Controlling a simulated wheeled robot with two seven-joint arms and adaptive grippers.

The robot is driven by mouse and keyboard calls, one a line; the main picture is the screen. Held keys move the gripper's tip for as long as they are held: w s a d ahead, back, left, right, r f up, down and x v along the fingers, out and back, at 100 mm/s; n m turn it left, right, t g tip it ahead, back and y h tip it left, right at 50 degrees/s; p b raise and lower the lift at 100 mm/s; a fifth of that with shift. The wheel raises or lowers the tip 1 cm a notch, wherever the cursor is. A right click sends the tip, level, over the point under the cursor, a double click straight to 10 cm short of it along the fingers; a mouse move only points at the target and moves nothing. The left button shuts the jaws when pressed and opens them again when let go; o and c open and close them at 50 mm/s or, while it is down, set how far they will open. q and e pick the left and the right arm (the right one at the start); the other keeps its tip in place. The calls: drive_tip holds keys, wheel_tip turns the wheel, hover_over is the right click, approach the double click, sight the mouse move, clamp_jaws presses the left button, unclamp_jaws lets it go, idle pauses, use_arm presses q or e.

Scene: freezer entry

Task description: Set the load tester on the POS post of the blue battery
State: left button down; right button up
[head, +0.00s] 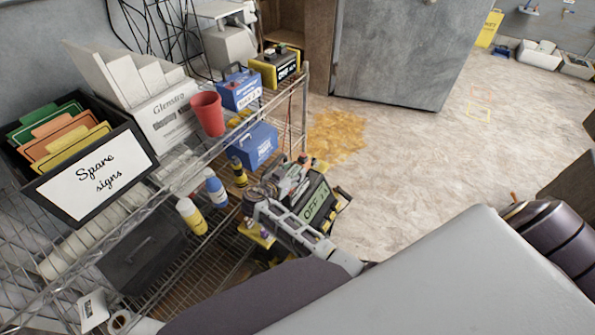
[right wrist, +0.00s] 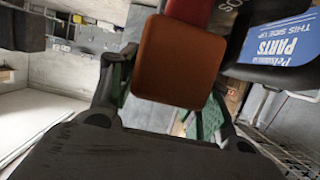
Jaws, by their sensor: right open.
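My right gripper (head: 293,178) reaches over the lower part of the wire shelving, beside a dark box with a green label (head: 315,205). In the right wrist view its two green-padded fingers (right wrist: 165,100) are spread apart. An orange block (right wrist: 175,62) with a red part above it shows in front of and between them. I cannot tell whether they touch it, or whether it is the load tester. A blue box with white lettering (head: 253,146) stands on the shelf left of the gripper. I cannot tell whether it is the blue battery. No POS post is clear. My left gripper is not in view.
Another blue box (head: 239,90), a yellow-black box (head: 276,68) and a red cup (head: 207,114) stand on the upper shelf. A spare-signs bin (head: 95,178) is at left. Bottles (head: 191,216) sit lower. Open floor (head: 420,140) lies right of the shelving.

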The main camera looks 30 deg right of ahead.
sight(293, 172)
drive_tip(key=c, duration=0.9)
drive_tip(key=shift+r, duration=0.1)
clamp_jaws()
drive_tip(key=shift+r, duration=1.25)
wheel_tip(293, 172, up, 6)
drive_tip(key=shift+r, duration=0.75)
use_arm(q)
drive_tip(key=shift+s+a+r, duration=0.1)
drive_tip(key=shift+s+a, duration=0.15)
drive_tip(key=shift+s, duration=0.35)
use_arm(e)
drive_tip(key=shift+r, duration=0.4)
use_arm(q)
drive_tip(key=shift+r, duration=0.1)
use_arm(e)
drive_tip(key=shift+r, duration=0.1)
